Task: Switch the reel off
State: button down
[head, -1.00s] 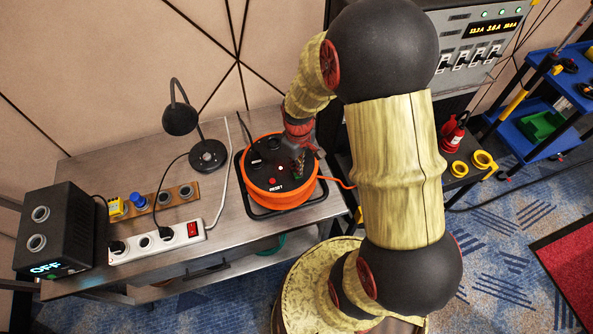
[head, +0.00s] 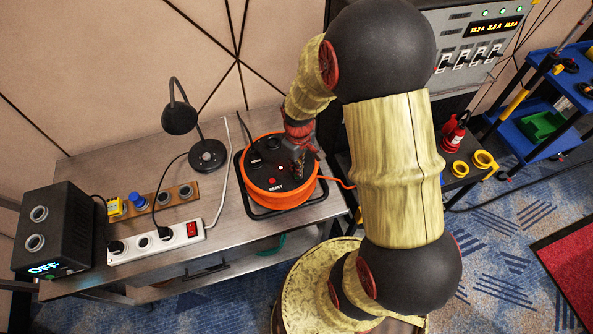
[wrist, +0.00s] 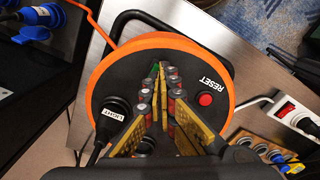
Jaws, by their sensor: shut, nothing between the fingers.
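The cable reel (head: 268,197) is an orange drum with a black face, lying flat on the metal bench. It also shows in the wrist view (wrist: 100,75). The face bears a red button marked RESET (wrist: 205,99), a plug labelled LIGHT (wrist: 114,113) and a small lit dot (head: 281,168). A small green part (wrist: 154,72) shows right beside my fingertips, mostly hidden by them. My gripper (wrist: 161,68) is shut and empty, pointing down over the face. I cannot tell whether its tips touch the face. In the head view my gripper (head: 298,172) covers the face's right side.
A black desk lamp (head: 180,118) stands left of the reel. A white power strip (head: 155,241) with a red switch, a wooden socket board (head: 178,196) and a dark box reading OFF (head: 60,232) are further left. A red extinguisher (head: 453,132) stands to the right.

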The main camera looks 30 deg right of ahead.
jog(key=shift+f+b, duration=0.35)
jog(key=shift+f, duration=0.2)
dwell(0.4)
jog(key=shift+r+p, duration=2.7)
jog(key=shift+r, duration=0.85)
jog(key=shift+s+m, duration=0.25)
jog(key=shift+m, duration=0.15)
jog(key=s+a+r+m+t+b, duration=0.1)
jog(key=s+a+r+b, duration=0.3)
jog(key=r, duration=0.6)
jog(key=s+a+r+m+t+b, duration=0.1)
jog(key=s+a+r+t+b, duration=0.3)
jog(key=s+a+r, duration=0.3)
notch_tip(320, 180, up, 4)
jog(key=shift+s+a+r+t, duration=0.1)
jog(key=shift+s+a+t, duration=0.25)
jog(key=shift+a, duration=0.15)
